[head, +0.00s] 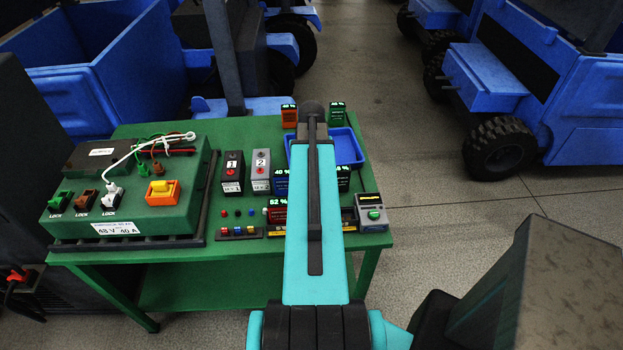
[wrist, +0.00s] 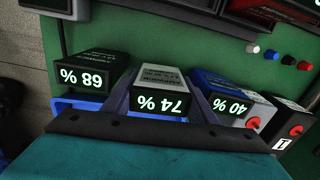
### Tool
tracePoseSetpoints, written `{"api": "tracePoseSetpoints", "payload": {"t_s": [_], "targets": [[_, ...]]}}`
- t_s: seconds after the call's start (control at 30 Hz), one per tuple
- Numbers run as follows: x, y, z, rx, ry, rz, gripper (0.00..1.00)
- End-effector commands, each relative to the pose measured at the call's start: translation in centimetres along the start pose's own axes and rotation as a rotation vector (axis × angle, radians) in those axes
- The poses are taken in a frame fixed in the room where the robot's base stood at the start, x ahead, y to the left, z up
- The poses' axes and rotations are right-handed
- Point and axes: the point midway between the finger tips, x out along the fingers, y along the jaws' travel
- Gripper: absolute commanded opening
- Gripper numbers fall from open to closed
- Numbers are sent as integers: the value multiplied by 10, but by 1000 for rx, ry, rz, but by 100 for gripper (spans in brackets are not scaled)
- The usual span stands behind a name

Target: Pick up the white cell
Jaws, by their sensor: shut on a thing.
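The white cell (wrist: 163,77) shows a 74 % display in the wrist view. The fingers of my gripper (wrist: 160,88) stand on either side of it and are shut on it. In the head view my own arm hides the white cell and the gripper. The blue cell (head: 281,187) and the black cell (head: 343,183) show there on either side of the arm.
A blue tray (head: 354,143) lies behind the row on the green table (head: 210,120). A green charger (head: 130,215) with cables fills the left side. Two numbered units (head: 232,175) stand left of the row. A grey device (head: 371,213) stands at the right front corner.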

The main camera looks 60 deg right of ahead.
Motion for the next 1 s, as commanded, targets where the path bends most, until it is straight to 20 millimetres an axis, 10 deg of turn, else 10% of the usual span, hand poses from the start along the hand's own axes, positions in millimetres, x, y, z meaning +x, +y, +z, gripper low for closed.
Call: {"api": "tracePoseSetpoints", "payload": {"t_s": [1.0], "targets": [[-82,0,0,-1,0,0,15]]}}
